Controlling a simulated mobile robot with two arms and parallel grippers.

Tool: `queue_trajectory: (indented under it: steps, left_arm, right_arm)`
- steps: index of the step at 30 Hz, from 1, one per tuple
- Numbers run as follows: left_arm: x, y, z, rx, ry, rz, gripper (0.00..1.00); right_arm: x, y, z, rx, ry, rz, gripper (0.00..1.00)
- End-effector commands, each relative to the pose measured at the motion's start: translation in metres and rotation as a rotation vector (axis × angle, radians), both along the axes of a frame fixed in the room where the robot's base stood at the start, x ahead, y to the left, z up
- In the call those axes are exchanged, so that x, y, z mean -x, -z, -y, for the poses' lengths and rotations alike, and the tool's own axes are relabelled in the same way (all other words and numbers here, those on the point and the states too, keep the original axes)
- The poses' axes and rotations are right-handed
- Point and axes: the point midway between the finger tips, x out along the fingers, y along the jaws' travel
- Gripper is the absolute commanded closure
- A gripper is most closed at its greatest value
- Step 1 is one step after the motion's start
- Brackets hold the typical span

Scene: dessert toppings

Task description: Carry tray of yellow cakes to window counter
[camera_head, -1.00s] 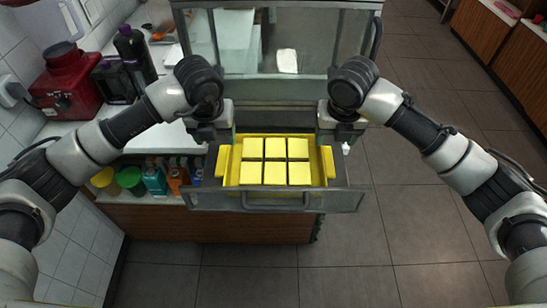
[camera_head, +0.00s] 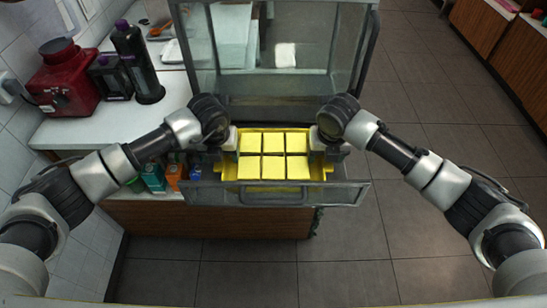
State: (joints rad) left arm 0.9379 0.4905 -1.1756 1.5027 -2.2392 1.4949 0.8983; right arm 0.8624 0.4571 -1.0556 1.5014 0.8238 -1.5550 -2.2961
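The yellow tray (camera_head: 317,173) holds several square yellow cakes (camera_head: 274,157) in two rows. It sits inside a pulled-out grey metal drawer (camera_head: 335,192) below a glass-fronted cabinet. My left gripper (camera_head: 221,160) is at the tray's left end, and my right gripper (camera_head: 328,158) is at its right end. Both point downward, close to the tray's ends. The wrists hide the fingertips and the tray's end handles, so I cannot tell whether the fingers are closed on them. The window counter cannot be identified in view.
The raised glass door (camera_head: 285,25) stands behind the drawer. Bottles stand on a shelf below. Open tiled floor (camera_head: 420,240) lies at right and in front.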

Motion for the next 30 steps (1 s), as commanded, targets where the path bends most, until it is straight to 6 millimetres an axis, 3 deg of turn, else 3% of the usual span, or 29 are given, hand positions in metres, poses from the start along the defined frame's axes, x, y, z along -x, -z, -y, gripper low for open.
queue_trajectory:
  steps: [9, 21, 30]
  left_arm:
    - [-0.0004, 0.0019, -0.0001, 0.0, 0.0, 0.0, 0.36]
    - [-0.0005, 0.0014, -0.0002, 0.0, 0.0, 0.001, 0.98]
    - [-0.0006, 0.0011, -0.0001, 0.0, 0.0, 0.001, 1.0]
  right_arm:
    - [-0.0003, 0.0019, 0.0001, 0.0, 0.0, 0.0, 0.36]
    - [-0.0003, 0.0016, 0.0002, 0.0, 0.0, 0.0, 0.98]
    - [-0.0003, 0.0014, 0.0002, 0.0, 0.0, 0.0, 1.0]
